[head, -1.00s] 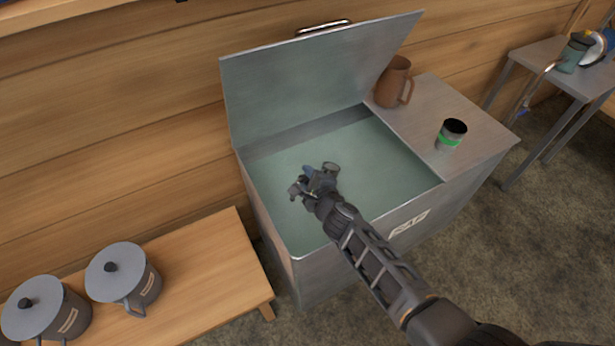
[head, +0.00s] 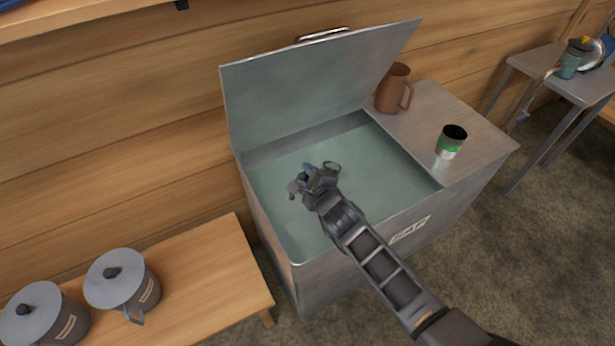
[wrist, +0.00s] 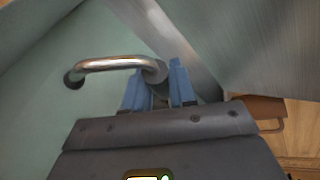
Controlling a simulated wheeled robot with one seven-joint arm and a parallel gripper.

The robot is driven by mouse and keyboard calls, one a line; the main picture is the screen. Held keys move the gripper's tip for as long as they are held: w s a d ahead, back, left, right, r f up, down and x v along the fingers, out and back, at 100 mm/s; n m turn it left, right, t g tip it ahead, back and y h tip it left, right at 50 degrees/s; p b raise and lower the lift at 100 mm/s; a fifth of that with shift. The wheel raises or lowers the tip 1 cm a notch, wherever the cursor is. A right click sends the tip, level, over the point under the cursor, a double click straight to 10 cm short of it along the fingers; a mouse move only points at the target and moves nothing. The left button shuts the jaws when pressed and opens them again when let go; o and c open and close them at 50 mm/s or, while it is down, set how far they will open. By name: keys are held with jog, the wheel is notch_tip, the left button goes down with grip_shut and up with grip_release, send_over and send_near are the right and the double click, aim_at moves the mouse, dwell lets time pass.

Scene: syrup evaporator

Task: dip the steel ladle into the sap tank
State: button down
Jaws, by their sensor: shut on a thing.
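The sap tank (head: 298,262) is a grey metal box with a "SAP" label on its front. Its lid (head: 305,85) stands open against the wall side, and the inside is pale green. My gripper (head: 308,178) is over the left part of the opening, pointing down into it. In the wrist view its blue fingertips (wrist: 160,88) are shut on a bent, shiny steel rod, which looks like the steel ladle's handle (wrist: 112,62). The ladle's bowl is hidden, and I cannot tell whether it touches the sap.
Two lidded pots (head: 122,285) (head: 42,318) sit on a wooden bench (head: 205,275) at lower left. A side table (head: 560,72) stands at far right.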

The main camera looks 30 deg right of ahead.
jog(key=shift+d+r, duration=0.15)
jog(key=shift+r, duration=2.15)
jog(key=shift+w+r, duration=0.1)
jog(key=shift+r, duration=1.7)
notch_tip(320, 180, up, 8)
jog(key=shift+r, duration=0.2)
